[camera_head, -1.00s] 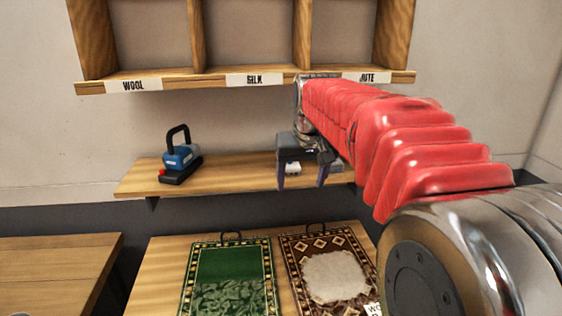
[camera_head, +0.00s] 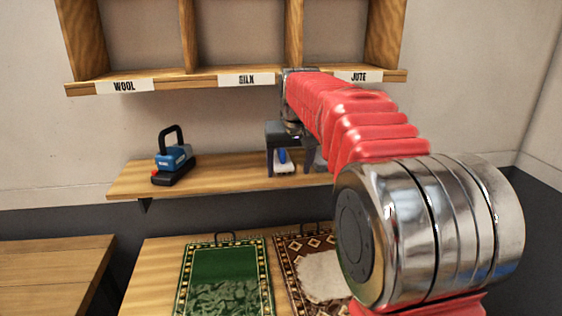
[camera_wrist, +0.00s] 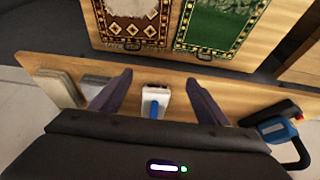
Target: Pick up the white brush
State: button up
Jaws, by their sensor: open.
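The white brush (camera_wrist: 155,98) with a blue handle lies on the wooden wall shelf. In the wrist view it sits between the two spread fingers of my gripper (camera_wrist: 158,95), with a gap on each side. In the head view my gripper (camera_head: 284,160) hangs over the shelf, and the brush (camera_head: 285,168) shows between its fingers. My gripper is open and holds nothing. The head view does not show clearly how far the fingertips are above the shelf.
The shelf (camera_head: 235,177) also bears a blue and black tool (camera_head: 174,160) at its left. In the wrist view, flat grey blocks (camera_wrist: 62,88) lie beside the fingers. Labelled cubbies (camera_head: 240,79) hang above. A green rug (camera_head: 222,275) and a brown rug (camera_head: 292,250) lie below.

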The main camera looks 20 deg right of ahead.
aim_at(285, 168)
jog(key=shift+w+d, duration=0.1)
jog(key=shift+w, duration=0.5)
jog(key=shift+w, duration=0.1)
jog(key=shift+w+d+f, duration=0.1)
jog(key=shift+w+d, duration=0.1)
jog(key=shift+w, duration=0.75)
jog(key=shift+w+d, duration=0.2)
jog(key=shift+w, duration=0.7)
jog(key=shift+x, duration=1.4)
jog(key=c, duration=1.2)
